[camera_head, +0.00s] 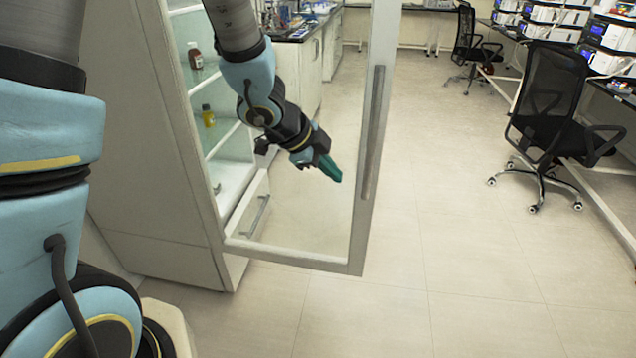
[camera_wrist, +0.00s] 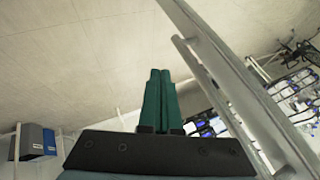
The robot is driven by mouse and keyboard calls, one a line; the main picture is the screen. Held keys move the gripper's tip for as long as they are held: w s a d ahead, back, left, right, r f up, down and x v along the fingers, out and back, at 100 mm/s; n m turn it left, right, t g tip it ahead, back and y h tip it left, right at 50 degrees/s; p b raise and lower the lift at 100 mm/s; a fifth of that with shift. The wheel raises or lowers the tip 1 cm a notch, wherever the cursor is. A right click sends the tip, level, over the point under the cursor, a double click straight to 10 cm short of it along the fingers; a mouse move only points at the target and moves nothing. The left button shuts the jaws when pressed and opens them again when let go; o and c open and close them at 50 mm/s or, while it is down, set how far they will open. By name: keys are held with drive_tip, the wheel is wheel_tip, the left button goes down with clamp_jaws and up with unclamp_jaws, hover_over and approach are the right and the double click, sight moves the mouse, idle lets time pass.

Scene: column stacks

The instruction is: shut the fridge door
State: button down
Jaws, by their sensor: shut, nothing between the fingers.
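The fridge (camera_head: 160,130) is a tall pale cabinet at the left in the head view. Its glass door (camera_head: 300,260) stands open, swung out toward the right. The long grey door handle (camera_head: 372,130) runs upright along the door's free edge. My gripper (camera_head: 335,174) has its green fingers together and empty, left of the handle and apart from it. I cannot tell which side of the glass it is on. In the wrist view the shut fingers (camera_wrist: 160,75) point up the picture, with the door frame (camera_wrist: 225,65) slanting past on the right.
Bottles (camera_head: 195,56) stand on the fridge shelves, and a low drawer front (camera_head: 255,212) shows through the glass. Black office chairs (camera_head: 550,110) and equipment benches are at the right. The floor (camera_head: 440,220) right of the door is clear.

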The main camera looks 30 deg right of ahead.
drive_tip(key=w+d+f+p, duration=0.2)
drive_tip(key=d+f, duration=0.6)
drive_tip(key=d, duration=0.1)
drive_tip(key=shift+w, duration=0.2)
drive_tip(key=shift+f, duration=0.1)
